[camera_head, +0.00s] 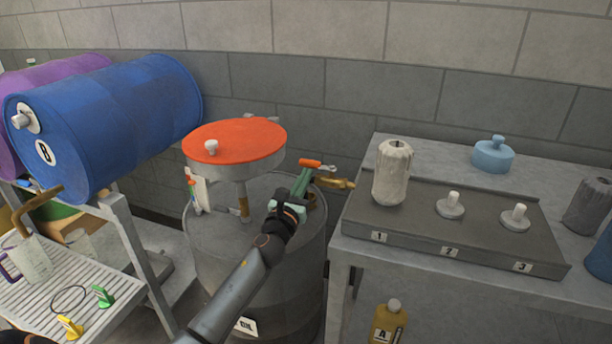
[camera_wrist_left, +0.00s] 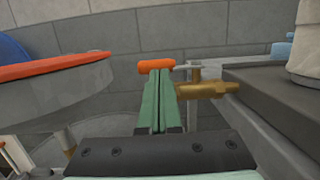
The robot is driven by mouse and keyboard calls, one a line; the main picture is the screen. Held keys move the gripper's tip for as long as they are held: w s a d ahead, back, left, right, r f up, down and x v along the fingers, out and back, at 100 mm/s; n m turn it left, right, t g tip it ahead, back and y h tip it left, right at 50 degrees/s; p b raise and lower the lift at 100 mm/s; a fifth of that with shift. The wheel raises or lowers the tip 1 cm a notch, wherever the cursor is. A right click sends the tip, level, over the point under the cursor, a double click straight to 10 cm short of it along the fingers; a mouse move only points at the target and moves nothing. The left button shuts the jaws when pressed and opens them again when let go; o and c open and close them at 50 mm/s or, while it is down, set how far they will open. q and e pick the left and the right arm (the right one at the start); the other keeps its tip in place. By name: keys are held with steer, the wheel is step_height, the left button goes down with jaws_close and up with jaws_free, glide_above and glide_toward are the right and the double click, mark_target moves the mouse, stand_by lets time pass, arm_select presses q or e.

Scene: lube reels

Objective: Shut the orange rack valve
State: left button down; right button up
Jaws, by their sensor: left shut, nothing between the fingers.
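A brass valve (camera_head: 335,183) with an orange lever handle (camera_head: 310,163) sits between the grey drum and the bench. In the left wrist view, the orange handle (camera_wrist_left: 156,66) lies crosswise on a thin grey stem, above and left of the brass body (camera_wrist_left: 208,89). My left gripper (camera_head: 304,177) has green fingers and is shut and empty. Its fingertips (camera_wrist_left: 160,76) are right at the orange handle and overlap its underside in the picture. I cannot tell whether they touch it. My right gripper is not in view.
An orange-topped round pan (camera_head: 235,165) stands over the grey drum (camera_head: 210,255), left of my gripper. The bench (camera_head: 350,235) on the right holds a numbered block (camera_head: 430,225) and a pale ribbed canister (camera_head: 392,175). A blue drum (camera_head: 110,120) lies at left.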

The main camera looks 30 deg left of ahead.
arm_select(q)
steer(key=shift+w+a+r, duration=0.1)
steer(key=shift+w, duration=0.45)
